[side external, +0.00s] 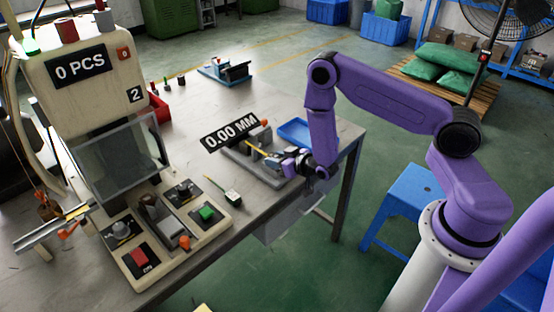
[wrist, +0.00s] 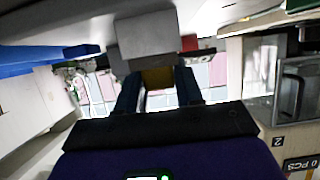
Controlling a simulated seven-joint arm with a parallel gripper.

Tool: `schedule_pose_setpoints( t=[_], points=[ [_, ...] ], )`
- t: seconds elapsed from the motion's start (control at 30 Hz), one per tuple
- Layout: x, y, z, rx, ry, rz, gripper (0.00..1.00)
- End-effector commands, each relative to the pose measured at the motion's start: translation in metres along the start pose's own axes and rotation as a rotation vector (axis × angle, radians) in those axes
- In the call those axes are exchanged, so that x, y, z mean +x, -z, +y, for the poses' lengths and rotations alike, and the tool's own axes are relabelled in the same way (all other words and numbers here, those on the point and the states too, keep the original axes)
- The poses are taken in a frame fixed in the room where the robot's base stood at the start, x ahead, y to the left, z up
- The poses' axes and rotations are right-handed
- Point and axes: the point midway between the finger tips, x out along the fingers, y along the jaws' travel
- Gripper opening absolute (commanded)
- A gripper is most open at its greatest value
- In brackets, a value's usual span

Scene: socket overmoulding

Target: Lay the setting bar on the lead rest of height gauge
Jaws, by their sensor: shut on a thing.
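The height gauge (side external: 240,160) is a grey base on the bench with a black "0.00 MM" display (side external: 230,132). My gripper (side external: 273,160) is low over the gauge, tilted toward it from the right. It is shut on the setting bar (side external: 257,149), a thin yellow bar that points up and left towards the gauge. In the wrist view the bar (wrist: 158,77) shows as a brass-coloured end between my two dark fingers, in front of a grey block (wrist: 147,35). The lead rest cannot be made out clearly, and I cannot tell whether the bar touches it.
A blue tray (side external: 297,131) lies just behind the gauge. A control panel (side external: 165,225) and a machine with a "0 PCS" display (side external: 80,68) stand further left. The bench between them is mostly clear.

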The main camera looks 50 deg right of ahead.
Motion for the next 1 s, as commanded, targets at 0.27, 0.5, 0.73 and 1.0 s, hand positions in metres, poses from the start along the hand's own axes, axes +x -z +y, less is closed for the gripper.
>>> schedule_pose_setpoints(
  t=[0.27, 0.5, 0.73, 1.0],
  points=[
    [0.001, -0.001, 0.000, 0.000, 0.000, 0.001, 0.02],
    [0.001, -0.002, 0.000, 0.000, 0.000, 0.000, 0.61],
    [0.000, 0.000, 0.000, 0.000, 0.000, 0.000, 0.61],
    [-0.027, 0.000, -0.001, -0.002, 0.001, -0.003, 0.61]
  ],
)
